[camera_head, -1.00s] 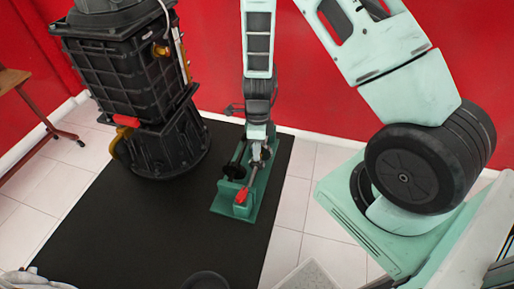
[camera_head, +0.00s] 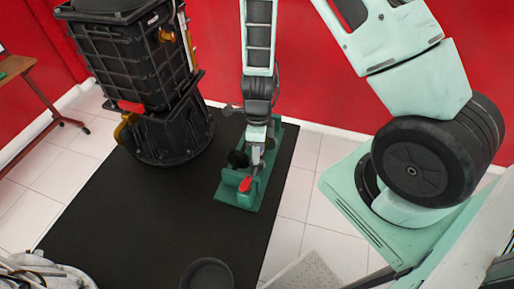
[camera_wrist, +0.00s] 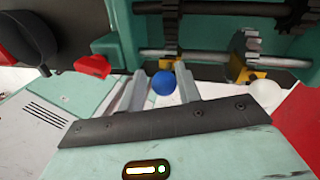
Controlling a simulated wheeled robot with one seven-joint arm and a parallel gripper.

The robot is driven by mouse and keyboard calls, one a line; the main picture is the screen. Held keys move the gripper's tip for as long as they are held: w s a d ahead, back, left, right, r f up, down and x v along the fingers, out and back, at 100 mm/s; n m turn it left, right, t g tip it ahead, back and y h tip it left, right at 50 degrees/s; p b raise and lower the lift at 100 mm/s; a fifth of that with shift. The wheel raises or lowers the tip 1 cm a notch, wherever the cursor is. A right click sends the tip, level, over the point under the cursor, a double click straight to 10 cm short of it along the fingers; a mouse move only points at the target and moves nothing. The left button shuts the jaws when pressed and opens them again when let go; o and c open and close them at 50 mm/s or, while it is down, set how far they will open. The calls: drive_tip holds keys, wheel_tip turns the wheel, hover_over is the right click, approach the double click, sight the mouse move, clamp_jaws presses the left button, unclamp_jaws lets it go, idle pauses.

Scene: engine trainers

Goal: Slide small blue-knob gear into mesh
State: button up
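The blue knob (camera_wrist: 164,82) sits between the two fingers of my gripper (camera_wrist: 162,88) in the wrist view. A gap shows on its left; whether it touches the right finger is unclear. Behind it, a small gear (camera_wrist: 170,38) with a yellow fork sits on a metal shaft. A larger gear (camera_wrist: 245,50) with a yellow fork (camera_wrist: 245,72) stands further right on the shaft, apart from it. In the head view my gripper (camera_head: 256,158) is over the green gear trainer (camera_head: 238,198) and hides much of it; the blue knob is not visible there.
A red knob (camera_wrist: 92,66) lies left of my fingers, and a white knob (camera_wrist: 265,93) lies right. A large black gearbox (camera_head: 135,60) stands left of the trainer. A dark round dish (camera_head: 207,274) is in front on the black mat (camera_head: 130,215), which has free room.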

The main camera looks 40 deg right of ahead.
drive_tip(key=shift+r, duration=0.1)
wheel_tip(320, 180, up, 17)
drive_tip(key=w+d+p, duration=0.1)
drive_tip(key=w+d, duration=0.1)
drive_tip(key=shift+w, duration=0.25)
drive_tip(key=shift+d, duration=0.1)
drive_tip(key=s+a+r+n+b, duration=0.1)
drive_tip(key=s+a+n, duration=0.4)
drive_tip(key=n, duration=0.6)
drive_tip(key=s+a+r+n+t+b, duration=0.1)
drive_tip(key=s+a+n, duration=0.4)
drive_tip(key=n, duration=0.6)
drive_tip(key=s+a+r+n+b, duration=0.2)
drive_tip(key=s+a+n, duration=0.3)
drive_tip(key=n, duration=0.7)
drive_tip(key=s+r, duration=0.1)
drive_tip(key=s, duration=0.1)
drive_tip(key=shift+s+a+r+t+h, duration=0.3)
drive_tip(key=shift+s+h, duration=0.1)
drive_tip(key=shift+d, duration=0.1)
